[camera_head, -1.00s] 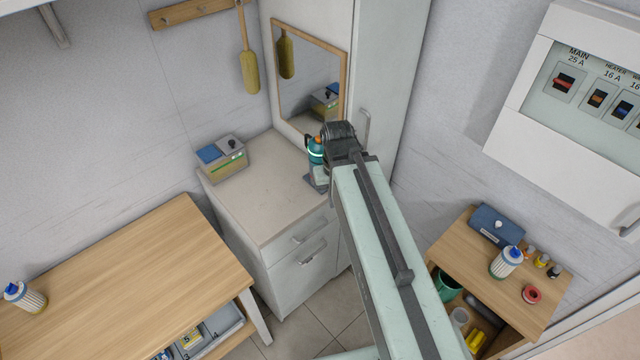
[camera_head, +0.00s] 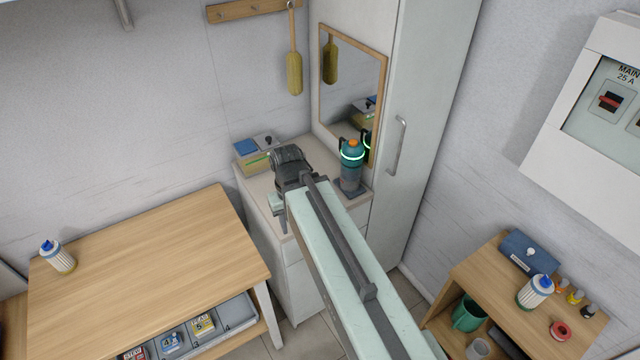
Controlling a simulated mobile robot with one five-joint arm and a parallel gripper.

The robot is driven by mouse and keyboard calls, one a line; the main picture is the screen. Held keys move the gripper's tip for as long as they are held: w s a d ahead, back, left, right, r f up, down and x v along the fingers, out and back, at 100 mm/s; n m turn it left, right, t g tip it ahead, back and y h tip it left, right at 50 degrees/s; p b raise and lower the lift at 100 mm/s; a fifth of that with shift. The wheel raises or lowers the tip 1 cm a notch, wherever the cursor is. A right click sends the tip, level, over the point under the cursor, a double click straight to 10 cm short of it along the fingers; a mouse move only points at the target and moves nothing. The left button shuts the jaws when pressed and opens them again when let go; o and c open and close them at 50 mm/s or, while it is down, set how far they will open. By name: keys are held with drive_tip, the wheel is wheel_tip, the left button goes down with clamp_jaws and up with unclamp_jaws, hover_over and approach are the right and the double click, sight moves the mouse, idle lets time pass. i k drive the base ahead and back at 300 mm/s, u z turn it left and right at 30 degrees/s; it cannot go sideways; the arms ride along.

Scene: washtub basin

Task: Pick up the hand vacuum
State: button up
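The likely hand vacuum (camera_head: 351,167) is a dark teal upright thing with a glowing cyan ring and an orange top. It stands on a dark base at the right side of the cabinet top (camera_head: 322,193), in front of the mirror. My gripper end (camera_head: 279,205) is over the cabinet top, left of the vacuum and apart from it in the picture. My arm's dark wrist hides most of the gripper, so I cannot see the gap between its fingers.
A box with a blue and grey lid (camera_head: 254,158) sits at the back left of the cabinet top. A framed mirror (camera_head: 347,88) and a tall white locker (camera_head: 425,130) stand behind and right of the vacuum. A wooden table (camera_head: 150,260) is at left.

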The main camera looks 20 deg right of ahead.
sight(349, 182)
drive_tip(key=u, duration=0.7)
drive_tip(key=k, duration=0.9)
drive_tip(key=u, duration=0.7)
drive_tip(key=i, duration=1)
